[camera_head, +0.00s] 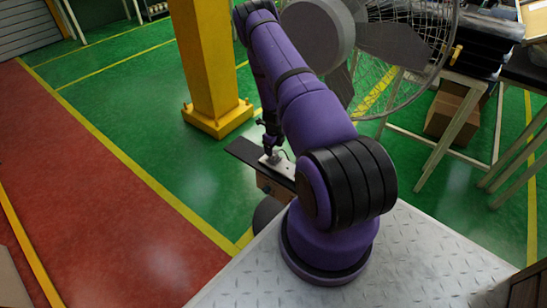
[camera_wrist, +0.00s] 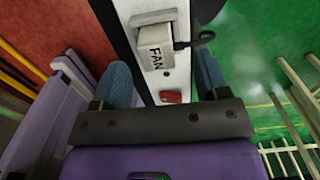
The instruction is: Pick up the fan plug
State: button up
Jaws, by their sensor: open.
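The fan plug (camera_wrist: 155,50) is a pale block with a "FAN" label and a dark cord leaving its right side. It sits on a light grey power strip (camera_wrist: 177,76), at top centre in the wrist view. My gripper (camera_wrist: 162,63) is open, its two blue-grey fingers apart, with the plug showing between them in the picture. I cannot tell how far above the plug the fingertips are. In the head view my gripper (camera_head: 269,146) is small and dark, above the power strip (camera_head: 284,168); the plug is hard to make out there.
A red switch (camera_wrist: 171,96) is on the strip just below the plug. The strip lies on a dark narrow board (camera_head: 243,150). A yellow column (camera_head: 208,60) stands behind, and a large caged fan (camera_head: 400,45) is at the back right. Green floor lies around the column.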

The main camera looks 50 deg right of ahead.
aim_at(274, 152)
notch_tip(274, 152, down, 4)
jog(key=shift+s+a+f, duration=0.1)
jog(key=shift+a+f, duration=0.05)
jog(key=shift+f, duration=0.1)
jog(key=shift+c, duration=0.2)
jog(key=c, duration=1)
jog(key=shift+r, duration=0.1)
